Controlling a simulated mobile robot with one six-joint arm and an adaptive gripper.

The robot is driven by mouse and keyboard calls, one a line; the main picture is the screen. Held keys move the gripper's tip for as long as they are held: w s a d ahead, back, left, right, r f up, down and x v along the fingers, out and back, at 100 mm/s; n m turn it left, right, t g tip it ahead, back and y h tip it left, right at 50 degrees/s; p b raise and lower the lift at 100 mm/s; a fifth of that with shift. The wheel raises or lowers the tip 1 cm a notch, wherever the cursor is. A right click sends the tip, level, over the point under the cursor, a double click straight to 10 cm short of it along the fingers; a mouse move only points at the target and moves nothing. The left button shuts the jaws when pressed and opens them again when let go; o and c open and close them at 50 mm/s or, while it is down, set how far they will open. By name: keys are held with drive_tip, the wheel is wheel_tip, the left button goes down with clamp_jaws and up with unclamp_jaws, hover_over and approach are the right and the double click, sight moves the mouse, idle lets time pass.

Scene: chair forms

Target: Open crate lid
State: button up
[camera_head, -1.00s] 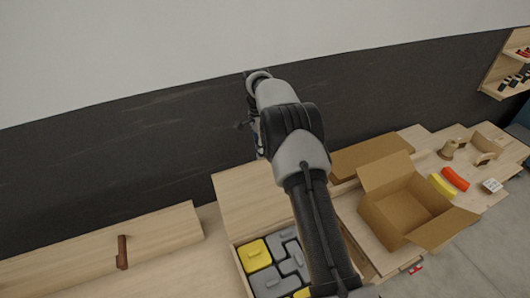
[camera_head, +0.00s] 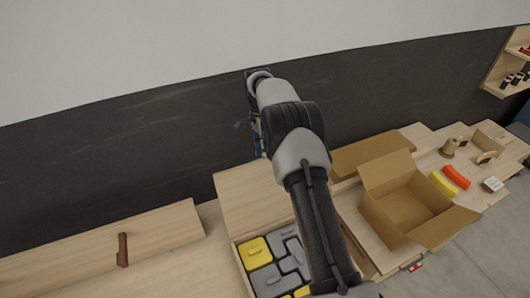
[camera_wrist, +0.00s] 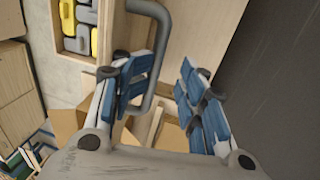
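The wooden crate (camera_head: 238,262) stands at the lower middle of the head view, with yellow and grey blocks showing inside. Its pale wooden lid (camera_head: 255,190) is raised at the back, so the inside is exposed. In the wrist view, a grey U-shaped handle (camera_wrist: 162,45) stands in front of the wooden lid panel (camera_wrist: 195,35). My gripper (camera_wrist: 158,85) is open, its blue-padded fingers well apart. The handle passes close beside the left finger; I cannot tell whether they touch. In the head view my arm hides most of my gripper and part of the crate.
An open cardboard box (camera_head: 405,205) stands right of the crate. Yellow (camera_head: 443,184) and orange (camera_head: 457,177) curved pieces lie beyond it. A wooden board with a brown handle (camera_head: 122,250) lies at left. A dark wall band (camera_head: 100,150) runs behind my arm.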

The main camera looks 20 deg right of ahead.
wheel_tip(320, 180, up, 7)
drive_tip(key=w, duration=0.1)
drive_tip(key=shift+w+r, duration=0.2)
idle(0.5)
